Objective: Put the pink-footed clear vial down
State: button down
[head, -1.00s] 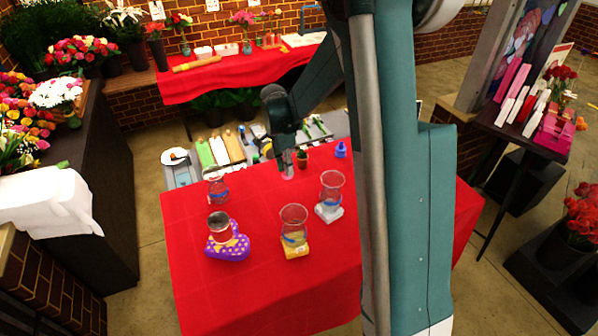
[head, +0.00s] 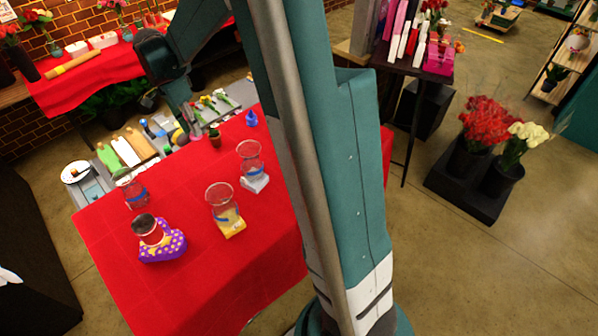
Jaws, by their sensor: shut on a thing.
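My gripper (head: 190,126) hangs over the far edge of the red table, left of a small potted cactus (head: 215,137). It is small and dark in the head view, and its jaws are shut on the pink-footed clear vial. The vial itself is too small and too covered to make out clearly. I cannot tell whether its foot touches anything.
A blue bottle (head: 251,119) stands behind. The front cloth is clear.

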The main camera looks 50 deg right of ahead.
jog(key=s+d, duration=2.4)
jog(key=d, duration=0.2)
notch_tip(320, 180, down, 10)
jog(key=shift+f+b, duration=0.15)
jog(key=shift+b, duration=0.3)
jog(key=shift+f, duration=2.9)
jog(key=shift+f, duration=0.15)
jog(key=shift+f, duration=1.95)
jog(key=shift+f, duration=0.2)
